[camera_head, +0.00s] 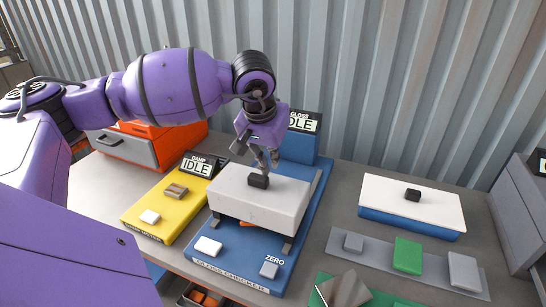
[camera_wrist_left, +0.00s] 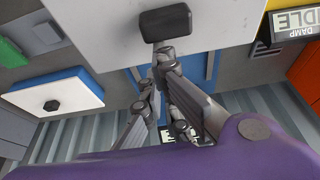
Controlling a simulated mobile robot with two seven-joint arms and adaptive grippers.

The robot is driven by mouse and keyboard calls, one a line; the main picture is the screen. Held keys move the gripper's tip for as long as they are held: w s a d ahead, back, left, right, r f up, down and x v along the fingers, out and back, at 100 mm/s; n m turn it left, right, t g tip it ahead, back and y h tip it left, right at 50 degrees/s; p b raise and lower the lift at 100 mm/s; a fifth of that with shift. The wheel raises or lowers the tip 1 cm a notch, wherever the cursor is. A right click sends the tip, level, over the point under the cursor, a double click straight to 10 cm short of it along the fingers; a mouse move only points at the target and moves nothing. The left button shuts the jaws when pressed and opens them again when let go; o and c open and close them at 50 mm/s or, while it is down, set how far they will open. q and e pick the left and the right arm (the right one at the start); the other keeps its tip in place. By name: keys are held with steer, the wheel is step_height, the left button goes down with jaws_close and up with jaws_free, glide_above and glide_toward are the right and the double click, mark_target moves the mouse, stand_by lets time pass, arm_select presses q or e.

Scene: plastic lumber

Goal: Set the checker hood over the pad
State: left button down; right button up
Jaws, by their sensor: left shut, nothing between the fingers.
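The white checker hood (camera_head: 250,205) with a black knob (camera_head: 258,181) sits over the middle of the blue gloss checker (camera_head: 225,262). Dark supports show below its front edge, with a gap and a bit of orange under it. The pad cannot be made out; the hood hides what lies beneath. My left gripper (camera_head: 268,163) is shut and empty, just behind the knob. In the left wrist view, its fingertips (camera_wrist_left: 163,58) are close to the knob (camera_wrist_left: 166,22); whether they touch it is unclear. My right gripper is not in view.
A yellow damp meter (camera_head: 150,232) stands left of the checker; its display reads IDLE. A white-topped blue box (camera_head: 400,225) with a black knob stands right. In front of it, a grey strip (camera_head: 377,268) bears small grey and green blocks. An orange and grey case (camera_head: 125,150) stands back left.

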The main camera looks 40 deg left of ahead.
arm_select(q)
steer(key=shift+s+f, duration=0.15)
steer(key=shift+d+r, duration=0.1)
steer(key=shift+r, duration=0.4)
steer(key=p+v, duration=0.4)
steer(key=v, duration=0.5)
